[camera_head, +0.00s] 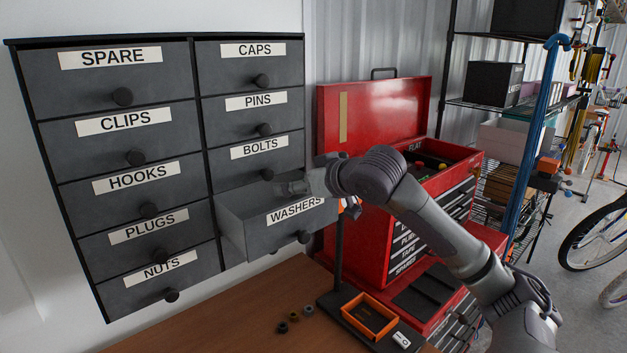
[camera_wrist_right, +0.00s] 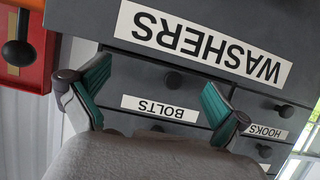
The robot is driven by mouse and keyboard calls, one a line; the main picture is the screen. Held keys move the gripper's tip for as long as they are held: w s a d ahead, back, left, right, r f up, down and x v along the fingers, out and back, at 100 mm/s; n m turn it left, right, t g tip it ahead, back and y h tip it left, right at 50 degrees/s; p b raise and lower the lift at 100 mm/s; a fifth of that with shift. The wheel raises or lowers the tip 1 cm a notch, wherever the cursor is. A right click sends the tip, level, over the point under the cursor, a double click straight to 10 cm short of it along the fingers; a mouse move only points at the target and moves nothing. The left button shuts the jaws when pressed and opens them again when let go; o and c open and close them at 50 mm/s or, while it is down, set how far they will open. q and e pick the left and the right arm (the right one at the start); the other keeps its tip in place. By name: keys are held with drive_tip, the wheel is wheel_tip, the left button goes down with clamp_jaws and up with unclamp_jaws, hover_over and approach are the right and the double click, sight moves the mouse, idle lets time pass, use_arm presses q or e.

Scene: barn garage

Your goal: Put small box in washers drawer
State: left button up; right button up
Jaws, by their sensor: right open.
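The washers drawer (camera_head: 250,225) is pulled out from the grey cabinet, and its label reads WASHERS. Its front (camera_wrist_right: 200,20) fills the top of the right wrist view, with the label upside down. My right gripper (camera_head: 292,188) is over the open drawer, near its top edge. In the right wrist view its two green-padded fingers (camera_wrist_right: 155,100) are apart with nothing visible between them. I cannot make out a small box in either view; the drawer's inside is mostly hidden by its front and my right gripper. My left gripper is out of view.
The other cabinet drawers, such as BOLTS (camera_head: 257,158), are shut. A red tool chest (camera_head: 372,235) with a raised lid stands right of the drawer. An orange-rimmed tray (camera_head: 350,300) and several small dark parts (camera_head: 293,317) are on the wooden bench (camera_head: 215,318).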

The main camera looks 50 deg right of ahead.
drive_tip(key=shift+s+r, duration=0.2)
drive_tip(key=shift+r, duration=0.25)
drive_tip(key=b+v, duration=0.4)
drive_tip(key=v, duration=0.7)
drive_tip(key=shift+s, duration=0.3)
drive_tip(key=shift+a+r, duration=0.1)
